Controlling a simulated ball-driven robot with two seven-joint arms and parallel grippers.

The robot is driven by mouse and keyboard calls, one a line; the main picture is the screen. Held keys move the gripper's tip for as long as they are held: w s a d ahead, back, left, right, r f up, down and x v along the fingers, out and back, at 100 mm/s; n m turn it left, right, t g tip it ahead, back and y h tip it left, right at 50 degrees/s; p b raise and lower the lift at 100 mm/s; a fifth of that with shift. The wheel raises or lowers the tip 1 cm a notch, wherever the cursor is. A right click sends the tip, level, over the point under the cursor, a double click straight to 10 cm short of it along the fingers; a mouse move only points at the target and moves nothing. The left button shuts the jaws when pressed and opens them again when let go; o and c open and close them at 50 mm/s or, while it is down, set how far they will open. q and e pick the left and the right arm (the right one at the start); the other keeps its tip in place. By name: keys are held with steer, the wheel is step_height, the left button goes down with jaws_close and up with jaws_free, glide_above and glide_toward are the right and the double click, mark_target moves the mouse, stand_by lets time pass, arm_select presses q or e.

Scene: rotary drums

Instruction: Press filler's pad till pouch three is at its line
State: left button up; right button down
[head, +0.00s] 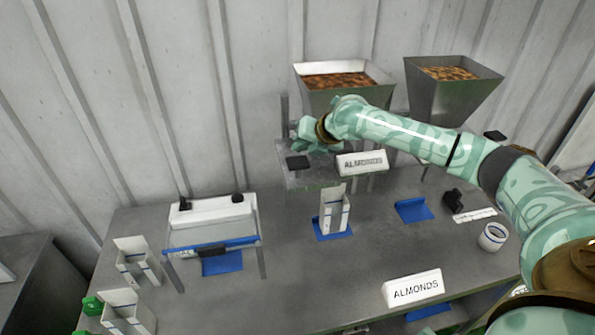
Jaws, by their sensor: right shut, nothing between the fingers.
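The filler with the white-rimmed hopper (345,100) holds almonds and has an ALMONDS sign (362,163) on its front. Its black pad (297,163) sits on a grey ledge left of the sign. My right gripper (306,147) is shut and empty, just above the pad; I cannot tell if it touches. A white open pouch (334,211) with a blue line stands upright on a blue mat below the filler. Its fill level is too small to tell. Two more pouches (139,264) (128,313) stand at the left. My left gripper is not in view.
A second grey hopper (450,90) with nuts stands at the right. A white device with a blue bar (210,245) stands on the left of the table. A white cup (493,237), an empty blue mat (413,210) and another ALMONDS sign (413,289) are at the right.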

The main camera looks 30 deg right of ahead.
mark_target(300, 163)
steer(key=shift+f, duration=0.75)
steer(key=shift+f, duration=0.1)
stand_by(1.4)
steer(key=shift+f, duration=0.3)
steer(key=shift+f+b, duration=0.8)
steer(key=shift+f, duration=0.9)
stand_by(1.2)
steer(key=shift+r, duration=0.1)
steer(key=shift+r+p, duration=2.05)
steer(key=shift+p, duration=0.15)
